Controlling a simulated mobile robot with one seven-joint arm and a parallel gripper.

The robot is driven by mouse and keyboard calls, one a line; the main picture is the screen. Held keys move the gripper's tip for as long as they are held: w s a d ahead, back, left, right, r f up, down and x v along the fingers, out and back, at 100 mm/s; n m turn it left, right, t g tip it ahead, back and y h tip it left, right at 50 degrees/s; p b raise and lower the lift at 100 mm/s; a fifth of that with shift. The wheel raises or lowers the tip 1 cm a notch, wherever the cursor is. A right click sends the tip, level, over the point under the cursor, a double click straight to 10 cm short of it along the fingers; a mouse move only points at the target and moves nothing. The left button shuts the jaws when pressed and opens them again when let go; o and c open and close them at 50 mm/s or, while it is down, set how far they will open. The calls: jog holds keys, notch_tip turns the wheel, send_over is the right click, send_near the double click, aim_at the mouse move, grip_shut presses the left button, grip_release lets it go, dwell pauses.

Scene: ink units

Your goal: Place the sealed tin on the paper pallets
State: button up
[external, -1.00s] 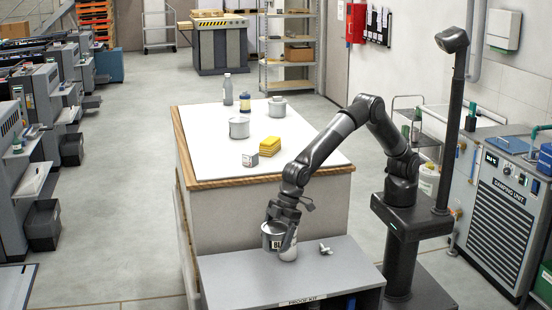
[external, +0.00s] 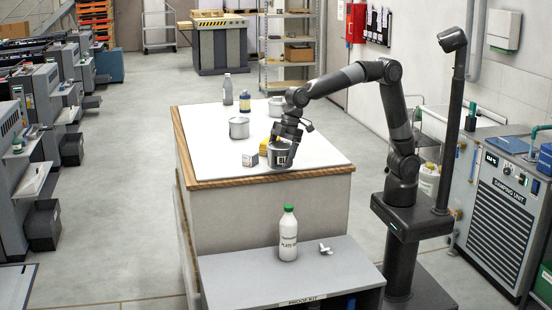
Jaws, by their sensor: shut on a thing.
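My gripper (external: 285,141) is shut on a grey tin (external: 279,158) with a dark-lettered pale label. The tin is upright at the front right of a large white-topped block (external: 225,173) with a wooden edge. I cannot tell whether the tin touches the white top. Another grey tin (external: 239,128) stands farther back on the top, and a third, wider one (external: 276,107) is partly hidden behind my arm. Stacked pallets (external: 96,13) show at the far back left; whether the white-topped block is the paper pallets is unclear.
Close to the held tin are a small box (external: 250,160) and a yellow stack (external: 266,146), partly covered. A grey bottle (external: 228,90) and a blue bottle (external: 245,101) stand farther back. A green-capped bottle (external: 288,236) stands on the low grey bench (external: 235,270). The white top's left side is clear.

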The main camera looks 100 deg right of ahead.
jog(key=shift+m, duration=0.5)
jog(key=d+r, duration=0.1)
jog(key=d, duration=0.4)
jog(key=d+r, duration=0.1)
jog(key=d, duration=0.5)
jog(key=d+r, duration=0.1)
jog(key=d, duration=0.5)
jog(key=shift+d, duration=0.2)
jog(key=s+d+r+m+h, duration=0.1)
jog(key=s+d, duration=0.1)
jog(key=d, duration=0.6)
jog(key=s+d+r, duration=0.1)
jog(key=s+d, duration=0.1)
jog(key=d, duration=0.6)
jog(key=s+d+r+m, duration=0.1)
jog(key=s+d+r, duration=0.2)
jog(key=s+d, duration=1.9)
jog(key=shift+t, duration=0.3)
jog(key=w+f, duration=0.2)
jog(key=w, duration=0.2)
jog(key=w+a+f, duration=0.1)
jog(key=w+f, duration=0.1)
jog(key=w, duration=0.2)
jog(key=w+f, duration=0.2)
jog(key=w, duration=0.2)
jog(key=shift+w+a+f, duration=0.2)
jog(key=shift+w+a, duration=0.05)
jog(key=shift+a, duration=0.1)
jog(key=shift+f, duration=2.05)
jog(key=shift+f, duration=0.15)
